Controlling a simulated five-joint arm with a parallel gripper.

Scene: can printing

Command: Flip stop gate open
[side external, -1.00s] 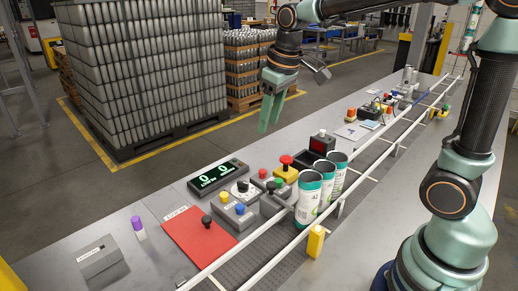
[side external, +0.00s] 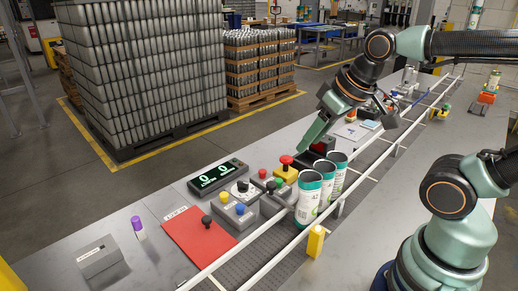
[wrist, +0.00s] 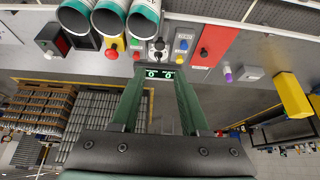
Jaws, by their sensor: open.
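My gripper (side external: 304,146) hangs above the bench behind the cans, its green fingers pointing down and left. In the wrist view, the fingers of my gripper (wrist: 160,72) are apart with nothing between them. A small yellow upright block (side external: 315,241) stands by the near rail, beside the front can; it may be the stop gate, but I cannot tell for sure. Three white-and-green cans (side external: 309,201) stand in a row between the rails and also show at the top of the wrist view (wrist: 108,17). My gripper is apart from the cans and the block.
Button boxes, a red mushroom button (side external: 286,161), a green-digit display (side external: 218,178) and a red panel (side external: 190,238) with a black knob crowd the bench behind the rails (side external: 232,258).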

